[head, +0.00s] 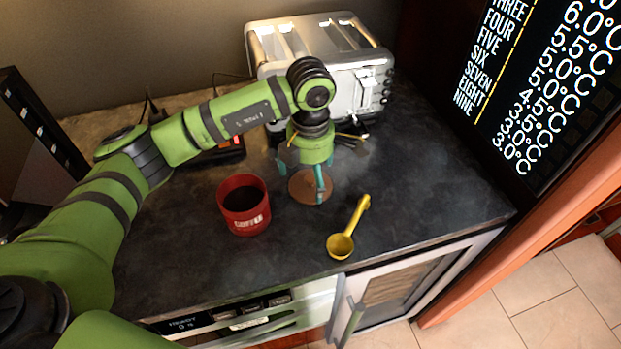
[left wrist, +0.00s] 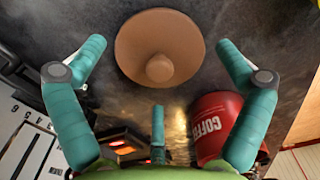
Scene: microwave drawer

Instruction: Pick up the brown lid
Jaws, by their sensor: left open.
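The brown lid (head: 304,188) is a round disc lying on the dark countertop. In the left wrist view the lid (left wrist: 160,40) shows its round knob, facing the camera. My left gripper (head: 308,184) is right above the lid, pointing down, and partly hides it in the head view. In the left wrist view its teal fingers (left wrist: 160,75) are spread apart, with the lid beyond and between them. The fingers are open and hold nothing. Whether a fingertip touches the lid or counter I cannot tell. My right gripper is not in view.
A red coffee canister (head: 244,206) stands left of the lid. A yellow scoop (head: 346,232) lies to its right, near the front edge. A silver toaster (head: 345,84) stands behind my gripper. Counter (head: 290,255) in front is clear.

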